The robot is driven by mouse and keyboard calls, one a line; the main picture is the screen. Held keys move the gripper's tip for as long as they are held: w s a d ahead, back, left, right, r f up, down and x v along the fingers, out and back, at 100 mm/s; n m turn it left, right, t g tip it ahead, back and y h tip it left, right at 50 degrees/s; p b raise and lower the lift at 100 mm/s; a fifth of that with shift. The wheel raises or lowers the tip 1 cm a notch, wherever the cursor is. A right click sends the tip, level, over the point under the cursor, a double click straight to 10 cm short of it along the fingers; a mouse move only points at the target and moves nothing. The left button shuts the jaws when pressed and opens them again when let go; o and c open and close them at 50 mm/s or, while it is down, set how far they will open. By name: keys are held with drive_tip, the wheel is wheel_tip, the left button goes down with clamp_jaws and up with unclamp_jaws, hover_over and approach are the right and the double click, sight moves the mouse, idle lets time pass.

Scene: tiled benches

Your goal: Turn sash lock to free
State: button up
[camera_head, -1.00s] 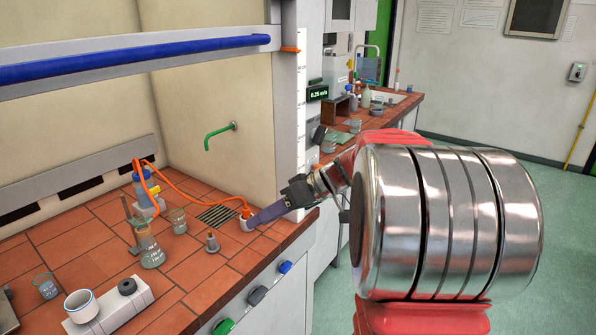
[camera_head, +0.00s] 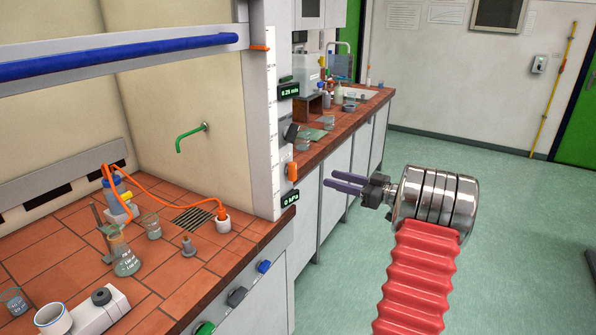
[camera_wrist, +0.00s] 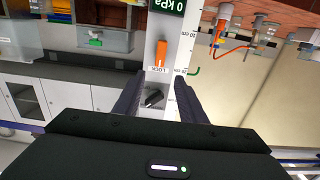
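The sash lock is an orange handle on the white post at the fume hood's front corner (camera_head: 292,171). It lies along the post. In the wrist view the orange handle (camera_wrist: 161,53) shows beyond my fingertips, with a "LOCK" label at its end. My gripper (camera_head: 335,182) is open and empty, to the right of the post in the head view, pointing left toward it. In the wrist view my gripper (camera_wrist: 158,92) has its two dark fingers spread on either side of the post. The fingers appear apart from the handle.
A black knob (camera_head: 291,132) sits above the handle, and a "0 kPa" display (camera_head: 290,198) below it. The tiled hood bench (camera_head: 160,290) holds glassware and an orange hose. A second bench (camera_head: 345,130) stands behind.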

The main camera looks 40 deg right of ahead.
sight(296, 169)
idle(0.3)
drive_tip(key=x, duration=1.4)
drive_tip(key=shift+s+f, duration=0.1)
drive_tip(key=shift+c, duration=0.5)
clamp_jaws()
drive_tip(key=shift+a, duration=0.2)
drive_tip(key=shift+d, duration=0.15)
